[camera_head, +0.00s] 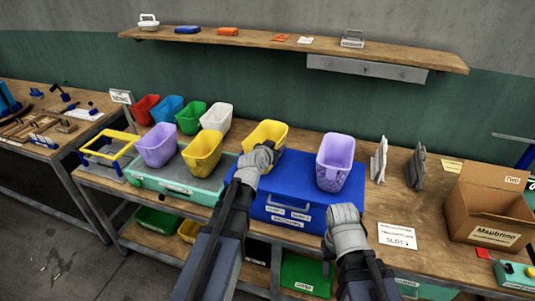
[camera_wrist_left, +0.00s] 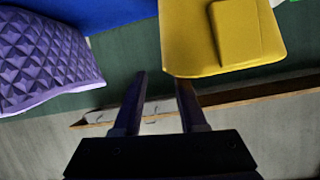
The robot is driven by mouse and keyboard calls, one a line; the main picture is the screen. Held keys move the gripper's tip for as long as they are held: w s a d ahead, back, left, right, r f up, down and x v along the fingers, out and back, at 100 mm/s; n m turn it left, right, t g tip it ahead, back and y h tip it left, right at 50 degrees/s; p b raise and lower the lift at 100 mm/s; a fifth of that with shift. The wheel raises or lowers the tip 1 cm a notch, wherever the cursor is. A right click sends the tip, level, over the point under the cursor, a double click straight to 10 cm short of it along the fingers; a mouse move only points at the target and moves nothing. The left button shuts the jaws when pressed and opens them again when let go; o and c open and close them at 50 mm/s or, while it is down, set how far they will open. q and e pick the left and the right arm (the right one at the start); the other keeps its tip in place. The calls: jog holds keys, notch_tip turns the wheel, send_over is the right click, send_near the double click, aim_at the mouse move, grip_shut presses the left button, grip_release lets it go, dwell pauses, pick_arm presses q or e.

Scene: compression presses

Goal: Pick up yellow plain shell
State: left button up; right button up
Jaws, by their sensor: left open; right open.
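The yellow plain shell (camera_head: 266,130) is an upright, open-topped cup on the left part of the blue press (camera_head: 310,190). It shows smooth with a raised panel in the left wrist view (camera_wrist_left: 190,40). My left gripper (camera_head: 268,148) is open at the shell's front in the head view and partly hides it. In the left wrist view my left gripper's fingers (camera_wrist_left: 162,80) are apart, the right one close to the shell's rim; I cannot tell whether they touch. My right gripper (camera_head: 345,218) is open and empty at the blue press's front right.
A purple diamond-patterned shell (camera_head: 334,160) stands to the right on the blue press. Another yellow shell (camera_head: 202,155) and a purple shell (camera_head: 157,145) stand on the green press (camera_head: 150,180) at left. Several coloured cups line the back. A cardboard box (camera_head: 488,208) is at right.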

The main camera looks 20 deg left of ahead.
pick_arm(q)
jog(key=b+x, duration=0.1)
jog(key=x, duration=0.3)
jog(key=shift+f, duration=0.1)
grip_shut()
dwell(1.3)
